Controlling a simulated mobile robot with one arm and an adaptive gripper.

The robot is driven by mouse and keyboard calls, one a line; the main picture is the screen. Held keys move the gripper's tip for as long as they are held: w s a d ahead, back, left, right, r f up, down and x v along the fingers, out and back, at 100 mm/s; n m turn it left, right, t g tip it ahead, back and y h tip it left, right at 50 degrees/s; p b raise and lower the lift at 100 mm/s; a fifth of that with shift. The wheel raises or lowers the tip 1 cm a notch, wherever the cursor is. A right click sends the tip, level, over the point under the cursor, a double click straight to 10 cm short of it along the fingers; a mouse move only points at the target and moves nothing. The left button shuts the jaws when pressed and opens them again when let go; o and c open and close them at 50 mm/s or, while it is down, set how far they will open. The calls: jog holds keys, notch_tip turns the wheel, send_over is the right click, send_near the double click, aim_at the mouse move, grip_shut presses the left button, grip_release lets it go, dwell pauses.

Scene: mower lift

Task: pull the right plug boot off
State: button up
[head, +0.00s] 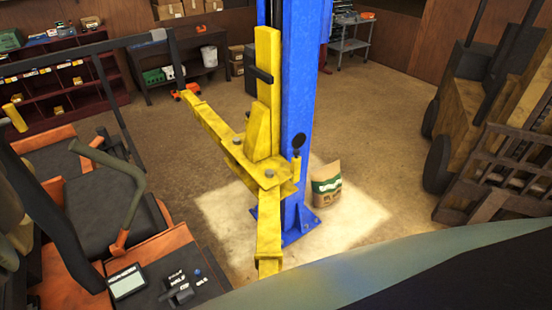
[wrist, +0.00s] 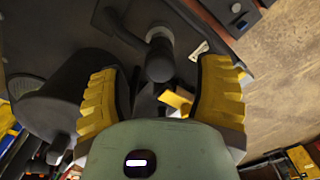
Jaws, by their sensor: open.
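In the wrist view my gripper (wrist: 158,72) is open, with one yellow-padded finger on each side. A dark, rounded, boot-like part (wrist: 160,66) lies between the fingers, with a visible gap on both sides. It joins a dark bent tube and a grey collar above it. I cannot tell for sure whether this is the right plug boot. A small yellow piece (wrist: 176,101) shows just below it, partly hidden by my gripper's body. In the head view the orange and dark mower (head: 75,190) stands at the left; no plug boot can be made out there, and my gripper's fingers are not visible.
A large dark rounded part (wrist: 50,105) sits close outside the left finger. In the head view a blue lift post (head: 302,110) with yellow arms (head: 225,130) stands mid-room. A bag (head: 327,185) leans near its base. A forklift-like machine (head: 490,120) stands right.

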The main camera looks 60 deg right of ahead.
jog(key=shift+a+f+p, duration=0.2)
jog(key=shift+f+p, duration=0.1)
jog(key=shift+f, duration=0.2)
jog(key=shift+d+f+p, duration=0.2)
jog(key=shift+f+p, duration=0.1)
jog(key=shift+f, duration=0.35)
jog(key=shift+o, duration=0.2)
grip_shut()
